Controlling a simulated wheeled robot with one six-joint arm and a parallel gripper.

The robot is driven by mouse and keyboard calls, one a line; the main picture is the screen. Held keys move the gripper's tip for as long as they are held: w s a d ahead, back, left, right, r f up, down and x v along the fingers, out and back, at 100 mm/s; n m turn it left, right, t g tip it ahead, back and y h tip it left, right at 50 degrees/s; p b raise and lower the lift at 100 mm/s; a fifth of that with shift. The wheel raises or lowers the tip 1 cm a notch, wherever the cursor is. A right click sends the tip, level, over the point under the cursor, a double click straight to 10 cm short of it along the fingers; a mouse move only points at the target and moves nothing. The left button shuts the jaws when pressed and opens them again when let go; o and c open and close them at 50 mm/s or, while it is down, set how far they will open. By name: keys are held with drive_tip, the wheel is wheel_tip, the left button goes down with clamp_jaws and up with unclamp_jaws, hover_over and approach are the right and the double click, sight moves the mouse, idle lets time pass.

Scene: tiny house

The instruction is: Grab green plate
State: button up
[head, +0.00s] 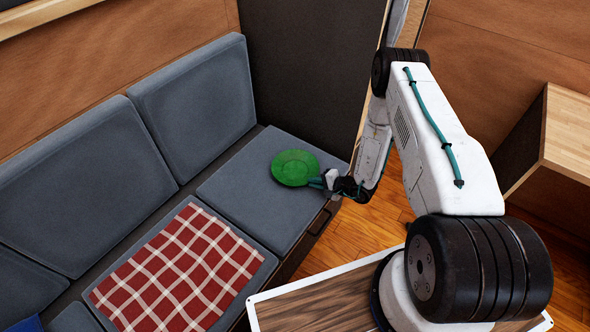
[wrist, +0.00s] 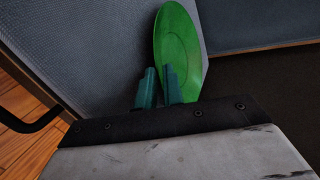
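The green plate (head: 295,168) is round and lies over the front part of the grey seat cushion, near the seat's right edge. In the wrist view the green plate (wrist: 184,45) shows as a narrow tall oval beyond the fingers. My gripper (head: 320,183) is at the plate's right rim. In the wrist view my gripper (wrist: 159,84) has its two teal fingers close together, with the rim between them. The right finger covers part of the plate's face. I cannot tell whether the plate is clear of the cushion.
A red checked cloth (head: 178,270) lies on the seat to the left. Grey back cushions (head: 195,98) line the wall. A wooden cabinet (head: 565,130) stands at the right. Some wooden floor (head: 360,235) shows between the seat and my base.

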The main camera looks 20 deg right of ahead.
drive_tip(key=x, duration=0.3)
drive_tip(key=shift+w, duration=0.1)
clamp_jaws()
